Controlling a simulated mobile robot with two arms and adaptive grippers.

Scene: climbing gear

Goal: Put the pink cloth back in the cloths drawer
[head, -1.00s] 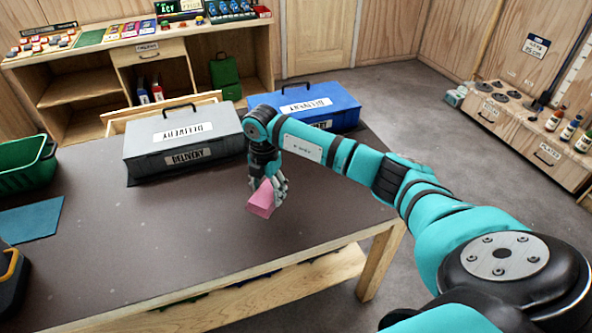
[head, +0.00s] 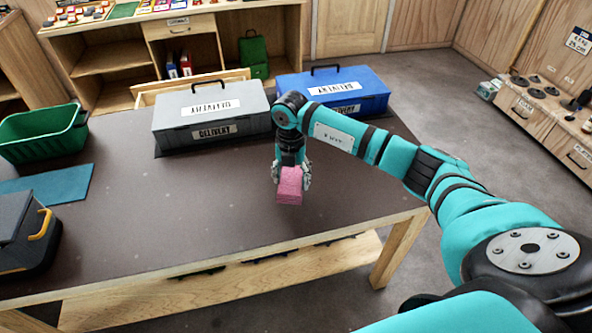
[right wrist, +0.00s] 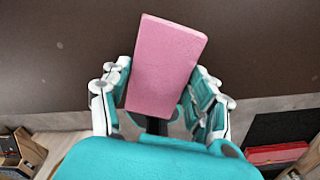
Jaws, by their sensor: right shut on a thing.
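The pink cloth (head: 289,188), a folded block, is held in my right gripper (head: 291,178) above the dark tabletop, towards its right front part. In the right wrist view the pink cloth (right wrist: 166,62) sticks out between the two fingers of the right gripper (right wrist: 160,98), which touch its sides. An open wooden drawer (head: 150,98) shows behind the grey box; its label and inside are hidden. A shut drawer (head: 180,27) in the back shelf has a label too small to read surely. My left gripper is not in view.
A grey delivery box (head: 205,132) and a blue delivery box (head: 345,87) stand along the table's (head: 150,235) far edge. A green crate (head: 42,142), a blue-green mat (head: 60,183) and a black case (head: 20,240) with a yellow handle are at left. The table's middle is clear.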

